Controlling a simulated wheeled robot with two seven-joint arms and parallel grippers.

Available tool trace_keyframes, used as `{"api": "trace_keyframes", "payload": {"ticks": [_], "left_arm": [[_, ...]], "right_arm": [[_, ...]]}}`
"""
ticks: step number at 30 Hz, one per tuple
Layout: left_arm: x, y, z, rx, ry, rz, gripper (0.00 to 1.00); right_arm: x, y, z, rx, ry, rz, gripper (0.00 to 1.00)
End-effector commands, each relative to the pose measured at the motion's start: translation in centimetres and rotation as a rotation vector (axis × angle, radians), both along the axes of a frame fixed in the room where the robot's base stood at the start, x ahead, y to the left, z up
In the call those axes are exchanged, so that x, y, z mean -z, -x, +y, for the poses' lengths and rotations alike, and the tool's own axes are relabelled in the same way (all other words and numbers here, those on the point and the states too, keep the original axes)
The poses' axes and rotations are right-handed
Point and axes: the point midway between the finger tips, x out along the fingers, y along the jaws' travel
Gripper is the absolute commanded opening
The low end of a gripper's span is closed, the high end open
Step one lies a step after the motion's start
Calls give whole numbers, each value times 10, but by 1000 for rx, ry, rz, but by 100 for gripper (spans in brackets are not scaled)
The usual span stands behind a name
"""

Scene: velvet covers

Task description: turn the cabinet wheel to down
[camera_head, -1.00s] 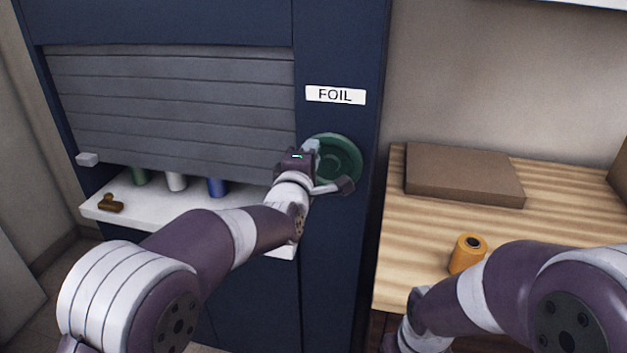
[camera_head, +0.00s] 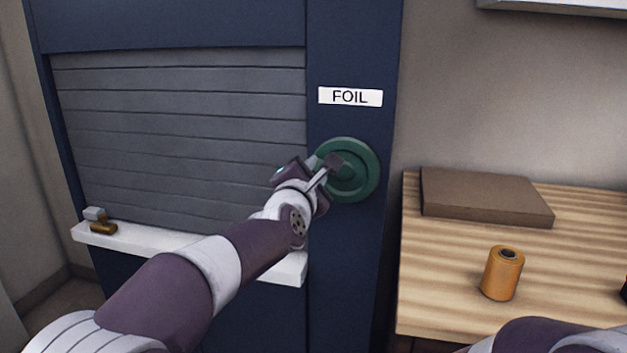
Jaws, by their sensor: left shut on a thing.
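The green cabinet wheel (camera_head: 359,185) is on the dark blue cabinet post, under a white FOIL label (camera_head: 350,97). My left gripper (camera_head: 318,165) is at the wheel's left side and shut on its rim or handle; the gripper and wrist hide that part. The grey slatted shutter (camera_head: 180,135) of the cabinet (camera_head: 354,240) reaches down to the white shelf (camera_head: 180,243), and the spools behind it are hidden. My right gripper is out of view; only part of the right arm shows at the bottom right.
On the right, a wooden table (camera_head: 440,290) holds a flat brown box (camera_head: 485,198) and an orange spool (camera_head: 502,273).

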Motion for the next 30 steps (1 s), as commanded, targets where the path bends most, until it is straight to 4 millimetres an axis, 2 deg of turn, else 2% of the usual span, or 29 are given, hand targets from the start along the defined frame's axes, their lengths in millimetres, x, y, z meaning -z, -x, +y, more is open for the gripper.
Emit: {"api": "trace_keyframes", "payload": {"ticks": [15, 16, 18, 26, 30], "left_arm": [[3, 0, -1, 1, 12, 11, 0], [3, 0, -1, 1, 12, 11, 32], [3, 0, -1, 2, 12, 9, 48], [2, 0, 0, 1, 12, 7, 48], [2, 11, 3, 1, 13, 5, 48]], "right_arm": [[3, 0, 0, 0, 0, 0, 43], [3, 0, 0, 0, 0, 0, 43], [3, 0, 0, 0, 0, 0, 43], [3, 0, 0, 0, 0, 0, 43], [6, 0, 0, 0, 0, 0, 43]]}}
